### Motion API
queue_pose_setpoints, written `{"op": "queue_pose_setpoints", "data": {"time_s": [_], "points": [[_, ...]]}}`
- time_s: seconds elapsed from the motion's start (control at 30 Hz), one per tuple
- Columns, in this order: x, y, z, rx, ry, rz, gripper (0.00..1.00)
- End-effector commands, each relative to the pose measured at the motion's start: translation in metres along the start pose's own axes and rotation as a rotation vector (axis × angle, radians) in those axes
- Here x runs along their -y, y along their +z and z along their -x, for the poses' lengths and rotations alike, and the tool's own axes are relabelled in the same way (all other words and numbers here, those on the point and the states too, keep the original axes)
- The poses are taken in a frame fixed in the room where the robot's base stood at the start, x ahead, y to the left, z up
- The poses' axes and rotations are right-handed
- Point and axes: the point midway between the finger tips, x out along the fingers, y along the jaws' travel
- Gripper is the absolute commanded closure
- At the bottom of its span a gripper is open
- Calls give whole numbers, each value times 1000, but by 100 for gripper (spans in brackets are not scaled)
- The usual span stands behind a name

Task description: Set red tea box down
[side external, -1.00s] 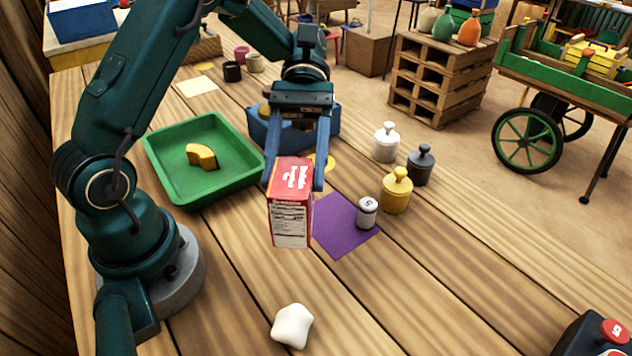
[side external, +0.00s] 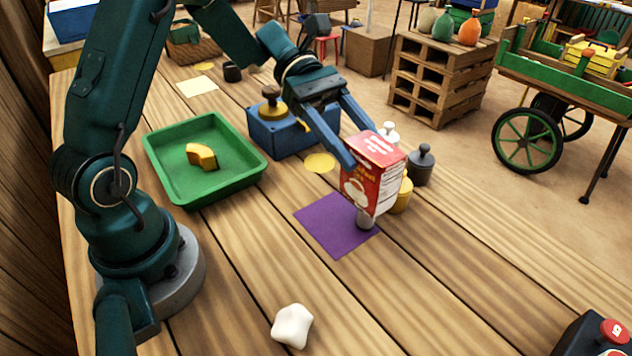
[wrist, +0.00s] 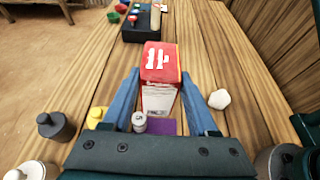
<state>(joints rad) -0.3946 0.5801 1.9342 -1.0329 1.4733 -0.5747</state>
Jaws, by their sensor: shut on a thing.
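The red tea box (side external: 373,172), red with white lettering and a white panel, is held upright between the fingertips of my gripper (side external: 352,140). It appears to be in the air, in front of the yellow weight (side external: 402,196) in the side view. In the wrist view the box (wrist: 160,66) sits between the two blue fingers of my gripper (wrist: 161,78). A purple mat (side external: 330,222) lies flat on the table below and left of the box.
A green tray (side external: 183,190) holds a yellow-orange piece (side external: 201,157). A blue box with a brass knob (side external: 282,140) stands behind the mat. A dark grey weight (side external: 421,166) is right of the tea box. A white lump (side external: 292,326) lies in front; table around it is clear.

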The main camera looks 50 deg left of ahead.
Motion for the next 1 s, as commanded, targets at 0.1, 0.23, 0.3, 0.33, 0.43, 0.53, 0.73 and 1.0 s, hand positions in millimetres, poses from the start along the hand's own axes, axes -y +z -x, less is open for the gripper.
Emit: {"op": "queue_pose_setpoints", "data": {"time_s": [0.1,0.23,0.3,0.33,0.43,0.53,0.73,1.0], "points": [[4,-4,-31,2,-11,3,96],[8,-10,-65,0,-13,3,96],[8,-12,-81,0,-13,3,96],[9,-13,-88,0,-12,3,96],[10,-16,-104,0,-9,2,96],[10,-18,-114,-1,-6,1,96],[10,-30,-122,-2,-4,6,96],[9,-55,-132,-1,-3,1,96]]}}
